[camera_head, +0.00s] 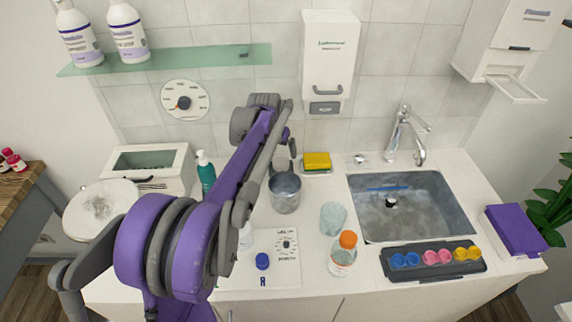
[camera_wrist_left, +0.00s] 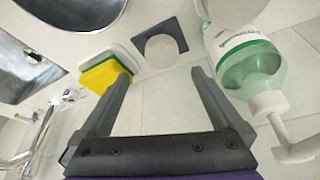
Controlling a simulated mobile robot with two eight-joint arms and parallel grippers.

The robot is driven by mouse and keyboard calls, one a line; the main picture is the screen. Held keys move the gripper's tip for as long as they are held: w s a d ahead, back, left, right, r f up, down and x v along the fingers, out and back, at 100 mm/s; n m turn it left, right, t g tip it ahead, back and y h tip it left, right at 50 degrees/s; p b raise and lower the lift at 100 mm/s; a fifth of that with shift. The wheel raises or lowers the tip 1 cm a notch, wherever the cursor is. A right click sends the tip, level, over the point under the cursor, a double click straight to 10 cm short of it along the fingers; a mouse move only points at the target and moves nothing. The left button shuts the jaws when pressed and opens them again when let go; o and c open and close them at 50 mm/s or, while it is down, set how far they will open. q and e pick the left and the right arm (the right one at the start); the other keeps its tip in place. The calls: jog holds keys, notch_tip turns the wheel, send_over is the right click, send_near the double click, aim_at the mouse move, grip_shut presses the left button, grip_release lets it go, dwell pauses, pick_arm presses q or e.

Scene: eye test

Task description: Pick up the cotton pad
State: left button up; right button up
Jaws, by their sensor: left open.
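The cotton pad appears to be the white round disc (camera_wrist_left: 161,47) on a dark grey square (camera_wrist_left: 178,30) in the left wrist view. In the head view I cannot make it out; my left arm covers that part of the counter. My left gripper (camera_wrist_left: 160,74) is open and empty, with its two fingers spread apart. The pad shows beyond the fingertips, roughly midway between them, with no visible contact. In the head view the left gripper (camera_head: 283,158) is above the back of the counter, behind the metal cup. My right gripper is not in view.
A yellow-green sponge (camera_wrist_left: 105,75) lies left of the pad in the wrist view, and a green pump bottle (camera_wrist_left: 250,62) stands right. The metal cup (camera_head: 285,194), glass (camera_head: 333,218), orange-capped bottle (camera_head: 343,254) and sink (camera_head: 425,215) are nearby.

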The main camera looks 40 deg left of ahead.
aim_at(281, 161)
pick_arm(q)
jog(key=x, duration=0.7)
jog(key=shift+s+a+f, duration=0.15)
jog(key=shift+a, duration=0.05)
jog(key=c, duration=1.5)
notch_tip(281, 161, up, 10)
